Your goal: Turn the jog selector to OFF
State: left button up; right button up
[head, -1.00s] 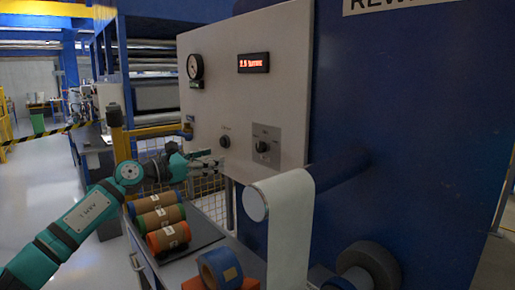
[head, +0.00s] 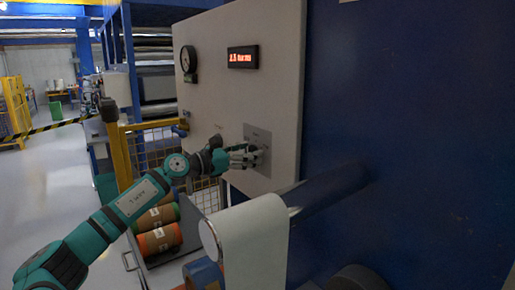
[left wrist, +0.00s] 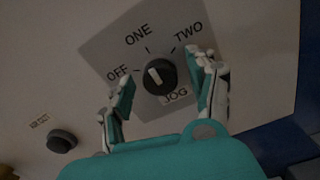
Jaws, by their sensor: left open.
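The jog selector (left wrist: 160,75) is a black round knob with a white pointer line on a grey plate (left wrist: 103,52), marked OFF, ONE, TWO and JOG. The white line leans up and slightly left, roughly toward the ONE mark. My left gripper (left wrist: 164,88) is open, with one finger on each side of the knob; I see gaps and cannot tell any contact. In the head view my left gripper (head: 248,156) is at the plate (head: 258,134) on the pale panel and partly covers the knob. My right gripper is not in view.
A black push button (left wrist: 62,141) sits left of the selector plate. On the panel are a round gauge (head: 188,60) and a red display (head: 243,57). Below, a roller with white film (head: 253,240) sticks out, and orange and green rolls (head: 160,239) lie on a cart.

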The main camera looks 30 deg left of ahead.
pick_arm(q)
jog(key=shift+w, duration=0.1)
jog(key=shift+r, duration=0.1)
jog(key=shift+c, duration=0.9)
jog(key=c, duration=1)
jog(key=shift+o, duration=0.2)
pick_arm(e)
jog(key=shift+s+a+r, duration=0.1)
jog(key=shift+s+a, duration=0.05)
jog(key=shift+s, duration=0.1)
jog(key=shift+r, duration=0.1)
